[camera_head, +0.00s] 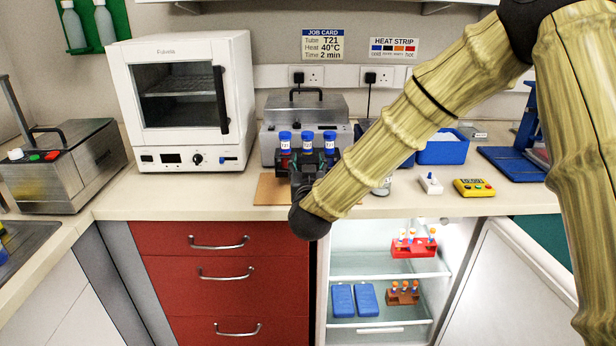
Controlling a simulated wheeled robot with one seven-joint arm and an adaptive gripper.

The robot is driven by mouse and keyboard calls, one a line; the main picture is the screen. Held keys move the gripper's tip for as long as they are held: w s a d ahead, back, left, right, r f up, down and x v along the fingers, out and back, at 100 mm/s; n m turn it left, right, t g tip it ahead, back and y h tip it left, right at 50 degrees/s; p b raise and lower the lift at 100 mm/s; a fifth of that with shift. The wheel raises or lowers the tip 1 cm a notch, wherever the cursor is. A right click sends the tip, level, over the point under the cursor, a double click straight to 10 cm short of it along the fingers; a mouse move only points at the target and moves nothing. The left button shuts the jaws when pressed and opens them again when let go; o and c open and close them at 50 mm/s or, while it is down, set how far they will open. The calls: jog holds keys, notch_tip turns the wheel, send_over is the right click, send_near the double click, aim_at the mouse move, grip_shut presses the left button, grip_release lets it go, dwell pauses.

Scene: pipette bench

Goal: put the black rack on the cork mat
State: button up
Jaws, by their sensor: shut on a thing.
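The black rack (317,157) holds three blue-capped tubes standing upright. My gripper (306,174) is shut on the rack from the front side, and my wrist hides the rack's lower part. The cork mat (266,191) lies on the counter, showing to the left of my gripper. The rack appears over or at the mat. I cannot tell whether its base touches the mat.
A steel bath (341,107) stands behind the rack, and a white oven (183,155) stands to the left. Below, the open fridge (385,335) holds a red rack (414,249).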

jog(key=shift+f, duration=1.65)
jog(key=shift+f, duration=0.1)
jog(key=o, duration=1.1)
